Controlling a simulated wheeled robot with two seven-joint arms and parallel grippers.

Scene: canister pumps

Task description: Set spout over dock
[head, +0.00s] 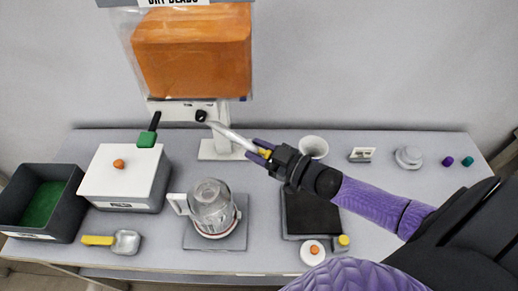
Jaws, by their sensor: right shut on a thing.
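An orange-filled hopper (193,55) stands at the back on a white stand. A pale metal spout (232,136) runs from a black joint on the stand down and right to a yellow piece at its end. My right gripper (262,152) is shut on the yellow end of the spout, hiding part of it. A grey square base (232,243) at the front middle carries a clear jug with a white handle. A dark square pad (312,212) lies right of it, under my right arm. I cannot tell which is the dock. My left gripper is not in view.
A white-lidded box (125,165) and a dark bin (12,205) with a green floor stand at left, with a yellow-handled scoop (126,242) before them. A white cup (314,147) and small items sit at the back right. A yellow-topped item (341,242) stands near the front edge.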

